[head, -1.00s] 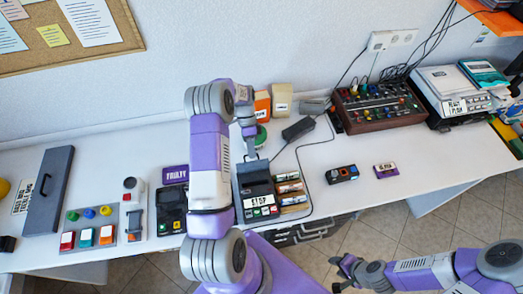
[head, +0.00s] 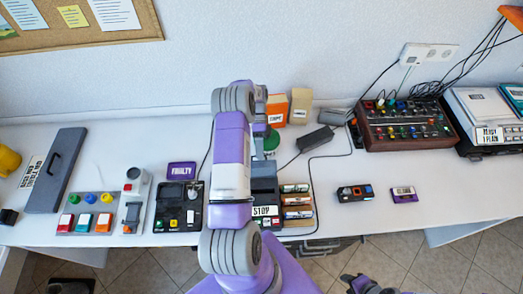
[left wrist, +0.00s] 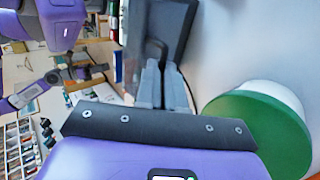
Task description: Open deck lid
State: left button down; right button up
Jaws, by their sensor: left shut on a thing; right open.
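The deck (head: 264,198) is a dark box with a STOP label and small buttons on its front, near the middle of the table in the head view. My left arm hides much of its left side. In the left wrist view, my left gripper (left wrist: 162,72) is shut on part of the dark deck lid (left wrist: 165,22), around a dark bar near its edge. How far the lid is raised I cannot tell. My right gripper (head: 362,284) is open and empty at the bottom edge of the head view, away from the deck.
Batteries in a tray (head: 297,200) sit right of the deck. A black device (head: 178,207) stands left. A green round thing (left wrist: 265,130) is close beside my left gripper. A black adapter (head: 315,138) with cables lies behind.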

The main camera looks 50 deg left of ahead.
pick_arm(q)
jog(key=shift+s+d+f, duration=0.1)
jog(key=shift+s+f, duration=0.05)
jog(key=shift+s, duration=0.05)
jog(key=c, duration=1.2)
grip_release()
jog(key=shift+c, duration=0.2)
jog(key=shift+w, duration=0.1)
jog(key=shift+r, duration=0.2)
jog(key=shift+v, duration=3.7)
